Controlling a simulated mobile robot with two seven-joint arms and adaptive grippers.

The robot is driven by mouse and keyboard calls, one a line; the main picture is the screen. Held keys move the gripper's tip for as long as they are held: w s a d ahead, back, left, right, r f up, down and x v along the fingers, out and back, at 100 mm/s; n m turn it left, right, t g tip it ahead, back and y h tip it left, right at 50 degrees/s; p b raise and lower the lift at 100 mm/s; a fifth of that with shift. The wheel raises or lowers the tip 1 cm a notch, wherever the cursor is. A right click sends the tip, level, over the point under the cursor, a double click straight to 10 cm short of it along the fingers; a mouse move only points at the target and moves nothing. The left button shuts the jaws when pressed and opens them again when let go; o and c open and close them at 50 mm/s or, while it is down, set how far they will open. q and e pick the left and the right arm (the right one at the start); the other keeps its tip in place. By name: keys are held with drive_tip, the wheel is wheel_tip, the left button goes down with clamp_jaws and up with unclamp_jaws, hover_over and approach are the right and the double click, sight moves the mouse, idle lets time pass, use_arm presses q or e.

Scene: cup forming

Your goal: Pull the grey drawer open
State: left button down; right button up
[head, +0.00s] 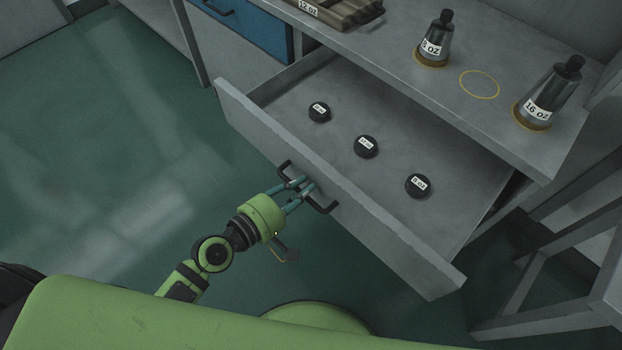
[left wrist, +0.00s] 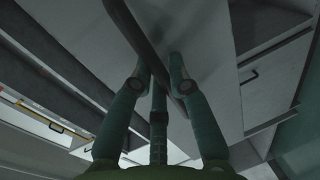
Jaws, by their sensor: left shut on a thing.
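The grey drawer (head: 350,206) is pulled well out from under the worktop in the head view, its inside exposed. Its black bar handle (head: 323,207) is on the front panel. My left gripper (head: 305,187) is shut on the handle near its middle. In the left wrist view the fingers (left wrist: 160,85) close around the dark handle bar (left wrist: 142,38). Three black round pieces with white labels lie in the drawer: one at the left (head: 319,112), one in the middle (head: 366,147) and one at the right (head: 418,185). My right gripper is not in view.
On the grey worktop (head: 400,75) stand an 8 oz metal piece (head: 434,42) and a 16 oz one (head: 548,97), with an empty yellow ring (head: 479,84) between them. A blue drawer (head: 245,22) is at upper left. A grey frame (head: 560,260) stands at right. Green floor is clear at left.

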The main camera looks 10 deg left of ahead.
use_arm(q)
drive_tip(key=shift+s+a, duration=0.25)
drive_tip(key=shift+s, duration=0.05)
drive_tip(key=c, duration=1.2)
unclamp_jaws()
drive_tip(key=shift+o, duration=0.2)
drive_tip(key=shift+s+a, duration=0.25)
drive_tip(key=shift+s, duration=0.1)
drive_tip(key=v, duration=1.1)
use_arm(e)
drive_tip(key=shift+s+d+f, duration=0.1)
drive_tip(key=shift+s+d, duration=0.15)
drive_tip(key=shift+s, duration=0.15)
use_arm(q)
drive_tip(key=shift+a, duration=0.1)
